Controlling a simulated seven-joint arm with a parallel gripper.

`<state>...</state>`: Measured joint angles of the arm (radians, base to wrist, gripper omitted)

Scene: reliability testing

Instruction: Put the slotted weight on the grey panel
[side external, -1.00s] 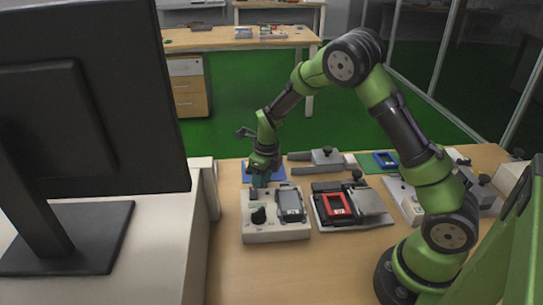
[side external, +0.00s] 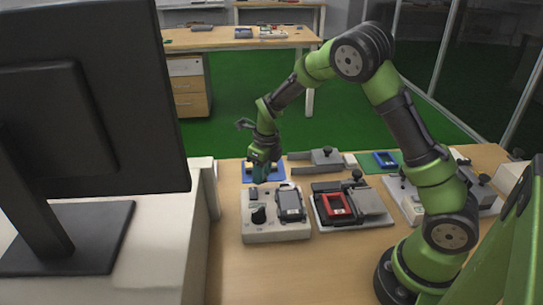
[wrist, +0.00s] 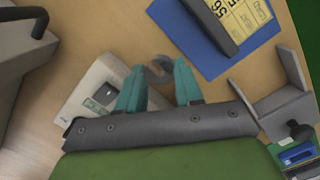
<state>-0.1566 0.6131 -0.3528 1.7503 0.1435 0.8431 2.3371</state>
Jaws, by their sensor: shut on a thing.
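My gripper (side external: 261,176) points down over the front of the blue mat, just behind a pale grey panel box. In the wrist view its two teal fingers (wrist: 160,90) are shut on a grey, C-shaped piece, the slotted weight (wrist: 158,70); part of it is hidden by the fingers. I cannot make the weight out in the side view. The pale grey panel (side external: 275,236) has a black knob, a small dark block and a dark-faced device on top. Part of it shows behind the fingers in the wrist view (wrist: 78,104).
The blue mat (wrist: 190,35) carries a yellow-labelled item. To the panel's right stands a fixture with a red frame (side external: 337,205). A grey clamp (side external: 322,160) and a green mat with a blue part (side external: 385,159) lie behind. A monitor (side external: 90,100) stands at left. The front wood is clear.

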